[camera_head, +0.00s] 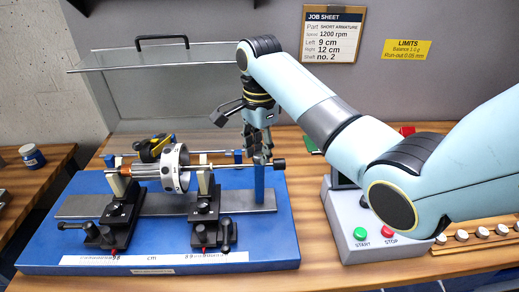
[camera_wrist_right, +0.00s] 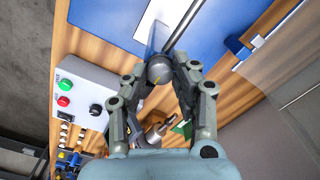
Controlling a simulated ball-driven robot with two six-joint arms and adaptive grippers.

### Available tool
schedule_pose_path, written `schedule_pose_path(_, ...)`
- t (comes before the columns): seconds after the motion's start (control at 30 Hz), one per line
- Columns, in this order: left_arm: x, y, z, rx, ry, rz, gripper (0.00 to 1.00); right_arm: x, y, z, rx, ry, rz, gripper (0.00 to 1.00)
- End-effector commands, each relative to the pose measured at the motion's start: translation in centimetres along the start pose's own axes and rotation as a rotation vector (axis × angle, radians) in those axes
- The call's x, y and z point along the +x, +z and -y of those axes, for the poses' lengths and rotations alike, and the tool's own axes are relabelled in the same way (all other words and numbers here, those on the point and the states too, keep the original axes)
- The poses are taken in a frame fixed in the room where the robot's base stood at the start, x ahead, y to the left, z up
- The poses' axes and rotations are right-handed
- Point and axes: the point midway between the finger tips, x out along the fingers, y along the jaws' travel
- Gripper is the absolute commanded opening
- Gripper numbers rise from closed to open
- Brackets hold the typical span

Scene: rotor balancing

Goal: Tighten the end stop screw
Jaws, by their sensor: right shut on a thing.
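The end stop is a blue upright post (camera_head: 260,182) at the right end of the blue balancing stand (camera_head: 60,235). A dark round screw knob (camera_head: 279,163) sticks out at its right side. My right gripper (camera_head: 262,158) reaches down from above at the top of the post. In the right wrist view the grey screw knob (camera_wrist_right: 158,73), with a small yellow mark, sits between the fingertips of my right gripper (camera_wrist_right: 165,70), which is shut on it. The fingers partly hide the post's top in the head view. My left gripper is in neither view.
A rotor with a white graduated disc (camera_head: 175,168) rests on two black supports (camera_head: 205,215). A clear guard (camera_head: 155,57) with a black handle stands raised behind. A grey control box (camera_head: 362,225) with green and red buttons stands right of the stand, under my right arm.

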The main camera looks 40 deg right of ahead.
Motion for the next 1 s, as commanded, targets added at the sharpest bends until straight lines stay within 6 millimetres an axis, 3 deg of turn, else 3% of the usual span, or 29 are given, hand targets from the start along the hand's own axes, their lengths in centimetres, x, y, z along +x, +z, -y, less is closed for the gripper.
schedule_pose_path(0.03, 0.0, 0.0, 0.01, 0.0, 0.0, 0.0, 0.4, -0.08, -0.01, 0.09, 0.0, -0.003, -0.001, 0.29)
schedule_pose_path(0.2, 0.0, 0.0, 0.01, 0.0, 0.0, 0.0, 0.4, -0.06, -0.01, 0.06, 0.0, -0.002, 0.0, 0.49)
schedule_pose_path(0.73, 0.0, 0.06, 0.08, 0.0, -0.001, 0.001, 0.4, -0.01, -0.01, 0.02, -0.037, 0.0, 0.0, 0.49)
schedule_pose_path(1.0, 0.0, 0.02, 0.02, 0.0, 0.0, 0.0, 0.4, -0.02, 0.0, 0.04, -0.363, 0.0, 0.0, 0.49)
